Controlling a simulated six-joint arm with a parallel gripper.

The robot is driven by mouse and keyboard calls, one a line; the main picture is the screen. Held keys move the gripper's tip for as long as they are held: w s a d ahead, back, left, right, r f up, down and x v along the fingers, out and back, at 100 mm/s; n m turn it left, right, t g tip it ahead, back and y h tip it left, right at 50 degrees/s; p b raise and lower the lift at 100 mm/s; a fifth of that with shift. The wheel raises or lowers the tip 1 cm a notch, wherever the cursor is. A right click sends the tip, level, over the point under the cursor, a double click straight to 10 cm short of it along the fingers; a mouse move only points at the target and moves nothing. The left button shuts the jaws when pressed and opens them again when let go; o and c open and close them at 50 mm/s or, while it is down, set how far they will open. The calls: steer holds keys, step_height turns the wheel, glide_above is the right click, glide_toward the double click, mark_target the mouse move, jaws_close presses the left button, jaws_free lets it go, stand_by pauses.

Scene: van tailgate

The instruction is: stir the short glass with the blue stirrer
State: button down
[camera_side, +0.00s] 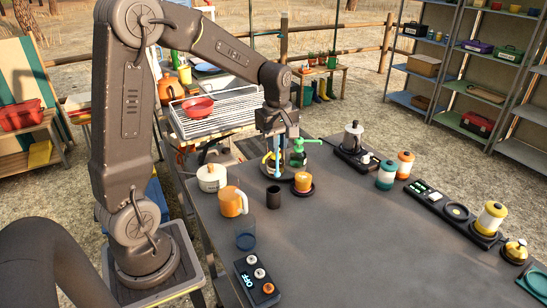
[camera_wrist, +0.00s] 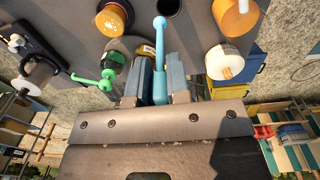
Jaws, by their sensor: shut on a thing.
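My gripper (camera_side: 278,138) is above the far left part of the dark table, pointing down. It is shut on the blue stirrer (camera_side: 277,158), which hangs below the fingers. In the wrist view the stirrer (camera_wrist: 160,50) runs out from between the fingers and has a round knob at its end. A low, bluish see-through vessel (camera_side: 246,240) stands at the table's near left, well apart from the stirrer; it may be the short glass, but I cannot be sure. It is not clear in the wrist view.
Near the stirrer are a green-topped bottle (camera_side: 298,152), a black cup (camera_side: 273,197), an orange jar (camera_side: 303,182), a white pot (camera_side: 211,178) and an orange mug (camera_side: 232,202). A black control box (camera_side: 256,282) is at the front. The table's middle is clear.

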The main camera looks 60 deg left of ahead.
steer(key=w+r+t, duration=0.2)
steer(key=w, duration=0.7)
step_height(320, 180, down, 11)
steer(key=y, duration=0.1)
steer(key=shift+s+a+r, duration=0.15)
steer(key=shift+a+r, duration=0.05)
steer(key=shift+a, duration=0.15)
stand_by(0.3)
steer(key=shift+a, duration=0.1)
stand_by(0.4)
